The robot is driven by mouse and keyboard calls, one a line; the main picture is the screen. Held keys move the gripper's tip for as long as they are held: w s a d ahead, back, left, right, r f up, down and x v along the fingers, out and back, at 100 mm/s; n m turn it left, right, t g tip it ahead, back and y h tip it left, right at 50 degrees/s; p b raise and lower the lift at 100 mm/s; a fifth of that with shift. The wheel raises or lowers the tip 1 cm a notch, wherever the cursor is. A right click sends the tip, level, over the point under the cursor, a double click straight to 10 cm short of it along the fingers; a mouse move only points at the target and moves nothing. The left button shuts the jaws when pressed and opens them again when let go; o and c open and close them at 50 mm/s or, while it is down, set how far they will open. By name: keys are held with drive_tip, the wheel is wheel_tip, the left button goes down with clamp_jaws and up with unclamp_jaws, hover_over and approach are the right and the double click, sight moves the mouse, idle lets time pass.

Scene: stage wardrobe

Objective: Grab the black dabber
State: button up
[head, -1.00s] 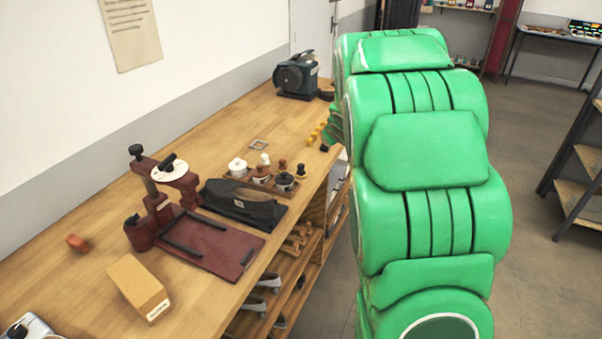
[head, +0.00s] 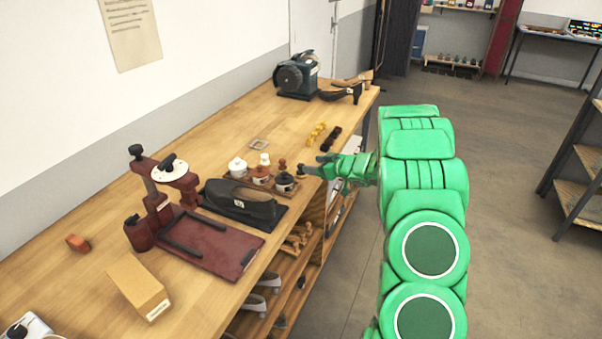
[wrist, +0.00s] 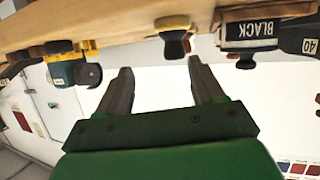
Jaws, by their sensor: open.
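The black dabber (wrist: 174,42) has a dark knob on a yellowish base. In the wrist view, where the scene appears upside down, it stands on a wooden surface just beyond my fingertips, roughly in line with the gap between them. In the head view only its yellowish base (head: 302,177) shows clearly; my dark fingers cover the rest. My gripper (head: 312,166) is open at the right end of the row of pots, and its two spread fingers show empty in the wrist view (wrist: 160,70).
A pot labelled BLACK (wrist: 248,32) stands beside the dabber. A brown pot (head: 261,175), a white pot (head: 238,167) and other dabbers stand close by. Yellow (head: 315,134) and dark objects lie behind my gripper.

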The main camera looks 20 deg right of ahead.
sight(301, 170)
drive_tip(key=shift+s+a+f+y, duration=0.25)
drive_tip(key=shift+f+y, duration=0.1)
drive_tip(key=shift+f, duration=0.1)
drive_tip(key=shift+s+a+f+y, duration=0.2)
drive_tip(key=shift+f+y, duration=0.15)
drive_tip(key=shift+f, duration=0.1)
drive_tip(key=shift+a, duration=0.15)
drive_tip(key=shift+x, duration=3.8)
drive_tip(key=shift+f, duration=0.1)
drive_tip(key=c, duration=1)
drive_tip(key=shift+c, duration=0.2)
